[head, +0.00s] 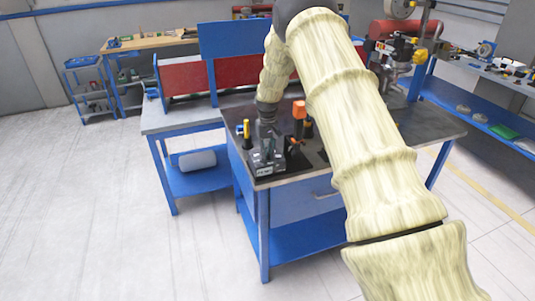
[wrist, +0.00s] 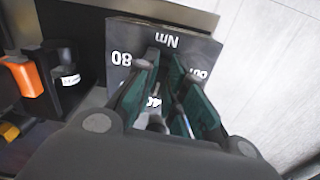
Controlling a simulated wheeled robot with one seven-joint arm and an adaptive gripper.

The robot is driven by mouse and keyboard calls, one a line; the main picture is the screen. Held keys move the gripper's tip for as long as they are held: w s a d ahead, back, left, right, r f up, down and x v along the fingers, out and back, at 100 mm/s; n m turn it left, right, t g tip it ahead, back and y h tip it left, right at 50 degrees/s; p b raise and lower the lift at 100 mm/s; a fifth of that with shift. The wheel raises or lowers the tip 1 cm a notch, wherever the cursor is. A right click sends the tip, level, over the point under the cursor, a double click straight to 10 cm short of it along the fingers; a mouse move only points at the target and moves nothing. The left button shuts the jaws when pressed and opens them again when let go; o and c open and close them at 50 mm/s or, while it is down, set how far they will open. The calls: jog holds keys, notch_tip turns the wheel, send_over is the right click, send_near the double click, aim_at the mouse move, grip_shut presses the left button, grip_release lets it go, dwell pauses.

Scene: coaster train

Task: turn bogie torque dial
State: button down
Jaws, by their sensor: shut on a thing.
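The torque dial is a dark grey block (wrist: 190,42) with white marks, at the front left corner of the dark-topped workbench. In the wrist view its face shows "Nm", "80" and another mark at right, all upside down, with a partly hidden number between my fingers. My gripper (wrist: 163,72) is over this face, its green-padded fingers shut on the dial's knob, which the fingers mostly hide. In the head view my gripper (head: 268,150) points down onto the block. The pointer's exact setting cannot be read.
An orange-topped tool (head: 299,110) stands upright just right of my gripper, and a yellow-handled tool (head: 246,128) stands to its left. The blue bench (head: 290,210) has a drawer below. Floor (head: 120,220) at left is clear. My arm hides part of the benchtop.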

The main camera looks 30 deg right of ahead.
jog(key=m, duration=0.4)
jog(key=shift+w+b, duration=0.1)
jog(key=shift+b, duration=0.25)
jog(key=m, duration=0.4)
jog(key=shift+m, duration=0.3)
jog(key=c, duration=1.5)
grip_release()
jog(key=shift+a+r, duration=0.1)
notch_tip(320, 180, up, 12)
jog(key=shift+f, duration=0.15)
